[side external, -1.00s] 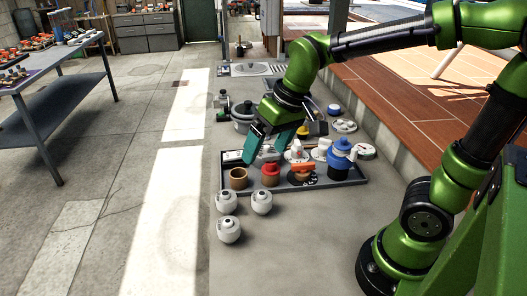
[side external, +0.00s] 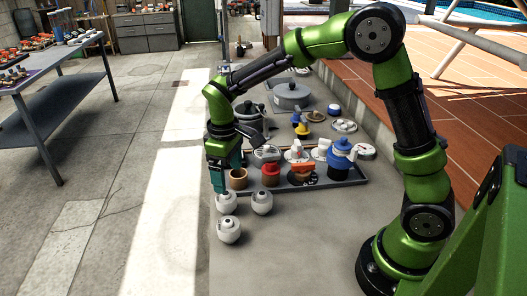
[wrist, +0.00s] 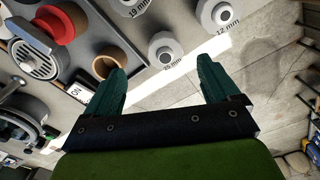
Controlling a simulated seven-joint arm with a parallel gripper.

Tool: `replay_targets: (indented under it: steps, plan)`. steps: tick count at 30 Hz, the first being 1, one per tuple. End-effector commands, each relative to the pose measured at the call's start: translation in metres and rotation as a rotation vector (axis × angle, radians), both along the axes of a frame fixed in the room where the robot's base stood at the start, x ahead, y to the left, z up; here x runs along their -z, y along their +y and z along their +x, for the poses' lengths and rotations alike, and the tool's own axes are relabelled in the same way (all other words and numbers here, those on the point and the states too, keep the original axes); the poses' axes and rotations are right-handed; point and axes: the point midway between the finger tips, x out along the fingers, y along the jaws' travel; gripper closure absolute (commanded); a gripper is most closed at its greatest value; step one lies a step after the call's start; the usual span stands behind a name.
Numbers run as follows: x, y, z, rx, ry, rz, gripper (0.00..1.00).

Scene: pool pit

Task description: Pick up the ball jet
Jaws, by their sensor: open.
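Three round white ball jets with dark centre openings stand on the grey ledge in front of the tray: a back left one (side external: 227,204), a back right one (side external: 262,202) and a front one (side external: 229,231). My gripper (side external: 222,189), with teal fingers, is open and points down just above and behind the back left ball jet. In the wrist view my gripper (wrist: 163,68) has its fingers spread with nothing between them. A ball jet marked 25 mm (wrist: 165,45) shows just beyond the fingertips; others are marked 12 mm (wrist: 216,14) and 19 mm (wrist: 133,5).
Grey pots (side external: 290,97) stand farther back. The ledge right of the ball jets is clear.

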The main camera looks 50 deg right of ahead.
Motion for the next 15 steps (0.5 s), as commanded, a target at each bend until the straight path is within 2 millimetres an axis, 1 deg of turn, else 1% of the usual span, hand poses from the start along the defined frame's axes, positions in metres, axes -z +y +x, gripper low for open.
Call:
replay_targets:
  steps: [1,3,6,11,15]
  plan:
    - [0.011,0.0,-0.001,0.0,0.004,0.0,0.11]
    - [0.022,0.0,0.0,0.0,0.003,-0.001,0.11]
    - [0.032,0.0,0.0,0.001,0.002,0.0,0.11]
    - [0.041,0.001,0.0,0.001,0.001,0.001,0.11]
    - [0.061,0.007,0.003,-0.002,0.003,0.0,0.11]
